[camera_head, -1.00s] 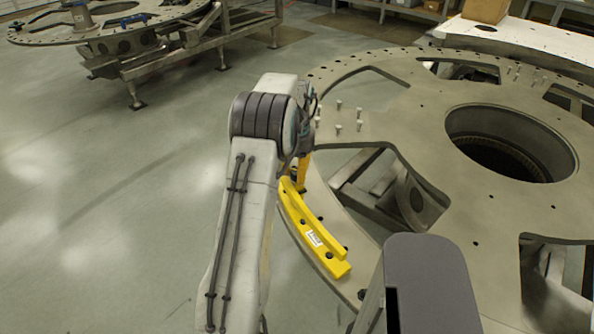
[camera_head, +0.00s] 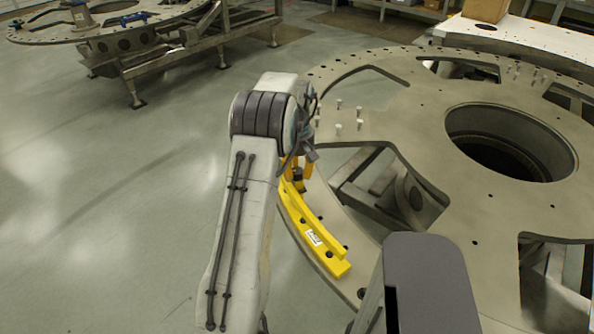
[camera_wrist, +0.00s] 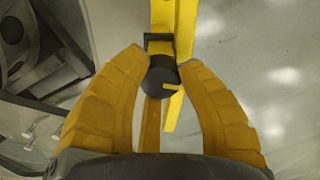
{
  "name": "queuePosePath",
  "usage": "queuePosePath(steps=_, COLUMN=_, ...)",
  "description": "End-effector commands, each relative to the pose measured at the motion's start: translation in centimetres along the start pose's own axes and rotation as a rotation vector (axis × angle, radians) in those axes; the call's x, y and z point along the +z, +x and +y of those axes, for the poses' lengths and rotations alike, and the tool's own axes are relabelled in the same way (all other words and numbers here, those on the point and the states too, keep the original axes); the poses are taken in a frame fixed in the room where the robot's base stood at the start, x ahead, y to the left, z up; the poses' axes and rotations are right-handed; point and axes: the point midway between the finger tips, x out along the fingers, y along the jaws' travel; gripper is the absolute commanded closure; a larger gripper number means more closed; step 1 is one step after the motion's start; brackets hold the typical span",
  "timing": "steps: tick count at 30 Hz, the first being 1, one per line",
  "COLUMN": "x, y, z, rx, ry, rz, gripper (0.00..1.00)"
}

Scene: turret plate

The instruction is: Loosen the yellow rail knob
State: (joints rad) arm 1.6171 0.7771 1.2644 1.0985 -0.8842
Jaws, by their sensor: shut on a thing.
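The curved yellow rail (camera_head: 312,235) lies on the rim of the large turret plate (camera_head: 395,95), to the right of my arm. A dark round knob (camera_wrist: 158,82) with a short yellow mark on its face is at the rail's end in the wrist view; the rail also shows there (camera_wrist: 186,22). My gripper (camera_wrist: 163,66) is shut on the knob, with one yellow finger on each side of it. In the head view my gripper (camera_head: 297,169) is at the far end of the rail, partly hidden by my wrist.
Several upright pins (camera_head: 338,128) stand on the plate just beyond my gripper. The plate has wide cutouts and a large round central hole (camera_head: 511,142). Another plate on a frame (camera_head: 110,28) stands at the back left. Open floor (camera_head: 120,170) lies to the left.

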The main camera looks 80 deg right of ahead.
Motion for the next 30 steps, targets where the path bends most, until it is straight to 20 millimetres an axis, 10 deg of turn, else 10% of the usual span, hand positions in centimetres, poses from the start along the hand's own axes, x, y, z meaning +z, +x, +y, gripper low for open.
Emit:
queuePosePath(steps=28, x=0.15, y=0.36, z=-0.19, rx=-0.009, ry=-0.179, rz=-0.006, gripper=0.98)
queuePosePath(steps=29, x=0.16, y=0.36, z=-0.19, rx=-0.009, ry=-0.179, rz=-0.006, gripper=0.63)
queuePosePath(steps=30, x=0.16, y=0.36, z=-0.19, rx=-0.009, ry=-0.179, rz=-0.006, gripper=0.6)
